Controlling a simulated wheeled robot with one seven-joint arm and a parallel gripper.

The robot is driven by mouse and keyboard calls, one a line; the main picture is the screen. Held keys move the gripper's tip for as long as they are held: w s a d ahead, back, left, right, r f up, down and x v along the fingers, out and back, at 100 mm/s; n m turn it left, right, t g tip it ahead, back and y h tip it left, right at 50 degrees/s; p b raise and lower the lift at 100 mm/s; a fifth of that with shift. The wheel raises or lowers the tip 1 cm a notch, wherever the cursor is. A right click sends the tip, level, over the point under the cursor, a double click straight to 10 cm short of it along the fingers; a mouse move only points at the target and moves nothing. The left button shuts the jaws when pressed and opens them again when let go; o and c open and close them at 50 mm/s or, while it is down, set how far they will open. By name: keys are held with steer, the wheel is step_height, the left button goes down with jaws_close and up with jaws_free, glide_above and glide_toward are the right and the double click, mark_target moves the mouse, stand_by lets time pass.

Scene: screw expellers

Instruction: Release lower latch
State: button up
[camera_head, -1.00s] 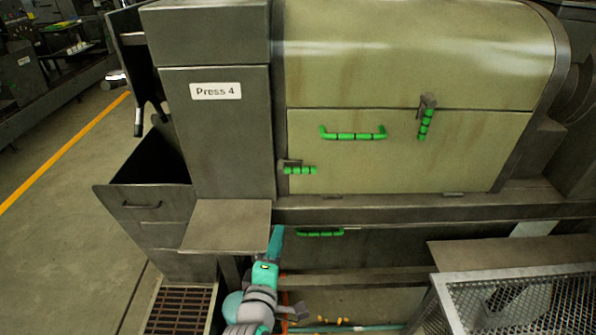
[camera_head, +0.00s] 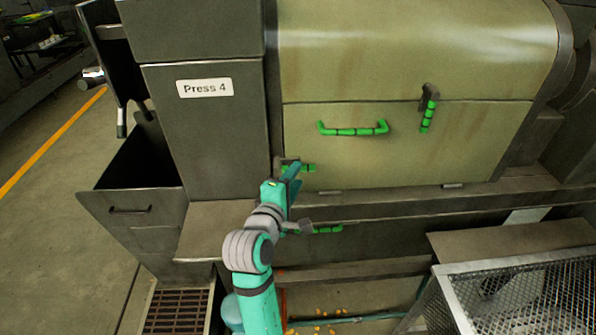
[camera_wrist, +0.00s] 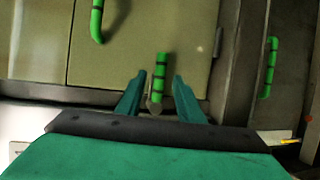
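The lower latch, a green ribbed handle (camera_head: 308,167) on a grey pivot, lies level at the lower left of the pale panel (camera_head: 400,160). My gripper partly hides it in the head view. In the wrist view the green latch handle (camera_wrist: 160,72) shows between the two teal fingers of my gripper (camera_wrist: 159,79). The fingers are apart, one on each side of it, with gaps visible. My gripper (camera_head: 292,174) is at the latch in the head view. The upper latch (camera_head: 428,110) hangs upright at the panel's upper right.
A green bar handle (camera_head: 352,130) is on the panel's middle. Another green handle (camera_head: 327,229) is on the dark lower front beneath the ledge. A grey shelf (camera_head: 215,225) lies beside my arm. A mesh-sided box (camera_head: 520,285) stands at the lower right.

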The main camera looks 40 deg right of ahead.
mark_target(302, 171)
steer(key=shift+w+d+f, duration=0.1)
steer(key=shift+w+d, duration=0.15)
steer(key=shift+d, duration=0.35)
steer(key=shift+w+d+f, duration=0.1)
steer(key=shift+w+d, duration=0.1)
steer(key=shift+d, duration=0.4)
steer(key=shift+w+d+f, duration=0.1)
steer(key=shift+w+d, duration=0.2)
steer(key=shift+d, duration=0.1)
steer(key=shift+w, duration=0.15)
steer(key=shift+c, duration=0.3)
jaws_close()
